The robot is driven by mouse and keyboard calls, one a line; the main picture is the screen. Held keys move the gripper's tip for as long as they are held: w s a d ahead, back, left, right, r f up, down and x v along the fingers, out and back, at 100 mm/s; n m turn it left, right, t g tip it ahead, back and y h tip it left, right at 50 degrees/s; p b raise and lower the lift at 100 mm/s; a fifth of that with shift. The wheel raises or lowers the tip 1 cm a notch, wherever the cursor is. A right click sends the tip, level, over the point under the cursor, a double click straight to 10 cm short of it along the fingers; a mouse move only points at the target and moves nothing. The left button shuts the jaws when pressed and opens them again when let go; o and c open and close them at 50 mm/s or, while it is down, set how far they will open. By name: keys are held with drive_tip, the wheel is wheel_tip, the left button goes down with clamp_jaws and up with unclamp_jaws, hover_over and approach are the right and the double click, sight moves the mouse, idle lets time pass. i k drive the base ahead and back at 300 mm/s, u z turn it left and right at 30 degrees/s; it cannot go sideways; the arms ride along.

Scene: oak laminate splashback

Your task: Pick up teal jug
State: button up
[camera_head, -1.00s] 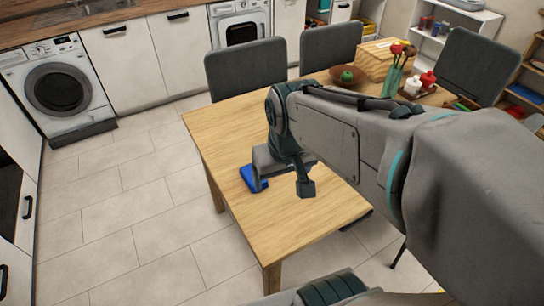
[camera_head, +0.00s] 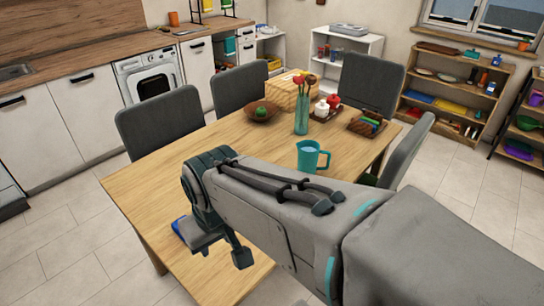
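The teal jug (camera_head: 311,156) stands upright on the wooden table (camera_head: 151,186), right of the middle, with its handle toward the right. My arm passes in front of it and hides the table just below it. My gripper (camera_head: 219,250) is over the near left part of the table, apart from the jug and to its lower left. Its two fingers are seen from above and stand apart, with nothing visible between them.
A brown bowl (camera_head: 262,112), a wooden box (camera_head: 290,92) and trays with small items (camera_head: 367,123) are on the far side. Grey chairs (camera_head: 160,121) surround the table. The table's left part is clear.

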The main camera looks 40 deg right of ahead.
sight(314, 162)
drive_tip(key=k, duration=1.2)
drive_tip(key=z, duration=0.5)
drive_tip(key=i, duration=0.9)
drive_tip(key=z, duration=0.65)
